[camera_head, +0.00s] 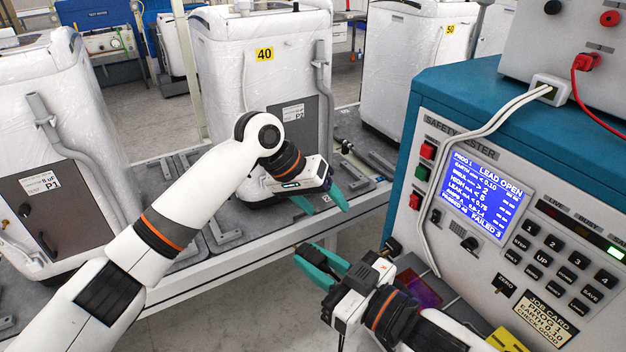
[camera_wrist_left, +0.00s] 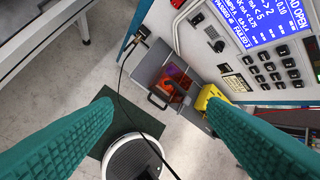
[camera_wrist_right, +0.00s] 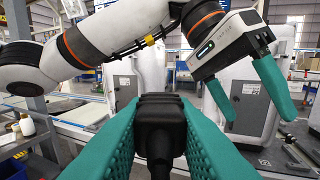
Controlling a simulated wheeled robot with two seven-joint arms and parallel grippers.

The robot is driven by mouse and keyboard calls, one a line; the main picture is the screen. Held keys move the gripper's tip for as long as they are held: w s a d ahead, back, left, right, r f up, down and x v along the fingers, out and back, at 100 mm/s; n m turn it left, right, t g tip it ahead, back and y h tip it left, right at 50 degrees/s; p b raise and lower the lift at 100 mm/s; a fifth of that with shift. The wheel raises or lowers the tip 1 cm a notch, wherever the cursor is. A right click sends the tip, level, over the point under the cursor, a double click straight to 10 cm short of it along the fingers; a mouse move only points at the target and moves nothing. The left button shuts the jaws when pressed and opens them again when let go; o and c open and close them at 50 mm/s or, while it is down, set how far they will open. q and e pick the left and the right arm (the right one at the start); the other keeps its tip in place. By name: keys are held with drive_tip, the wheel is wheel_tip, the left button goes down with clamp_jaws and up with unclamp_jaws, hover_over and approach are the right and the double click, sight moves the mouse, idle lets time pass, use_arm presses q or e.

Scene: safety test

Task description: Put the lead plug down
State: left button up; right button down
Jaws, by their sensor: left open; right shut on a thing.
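The lead plug (camera_wrist_right: 160,122) is a black block in the right wrist view, with its cable running down toward the camera. My right gripper (camera_head: 313,262) is shut on it, one teal finger on each side. In the head view the gripper is in front of the tester, above the floor, and its fingers mostly hide the plug. My left gripper (camera_head: 322,207) is open and empty, higher and near the bench edge. It also shows at the upper right of the right wrist view (camera_wrist_right: 260,116). The blue safety tester (camera_head: 455,108) has a lit screen (camera_head: 480,195) reading LEAD OPEN.
A black connector (camera_wrist_left: 143,33) sits on the tester's side with a black cable hanging from it. White wrapped machines (camera_head: 255,75) stand along the bench (camera_head: 240,255). Floor shows between bench and tester.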

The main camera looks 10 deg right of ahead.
use_arm(q)
drive_tip(key=s+r+m+y, duration=0.2)
drive_tip(key=s+r, duration=0.4)
drive_tip(key=r, duration=0.2)
use_arm(e)
drive_tip(key=shift+s, duration=0.1)
use_arm(q)
wheel_tip(320, 180, up, 8)
drive_tip(key=m+y, duration=0.2)
drive_tip(key=y, duration=0.3)
hover_over(312, 253)
wheel_tip(312, 253, down, 12)
drive_tip(key=shift+f, duration=0.1)
drive_tip(key=shift+c, duration=0.4)
drive_tip(key=c, duration=0.9)
drive_tip(key=shift+c, duration=0.4)
use_arm(e)
drive_tip(key=c, duration=1.1)
unclamp_jaws()
drive_tip(key=shift+c, duration=0.2)
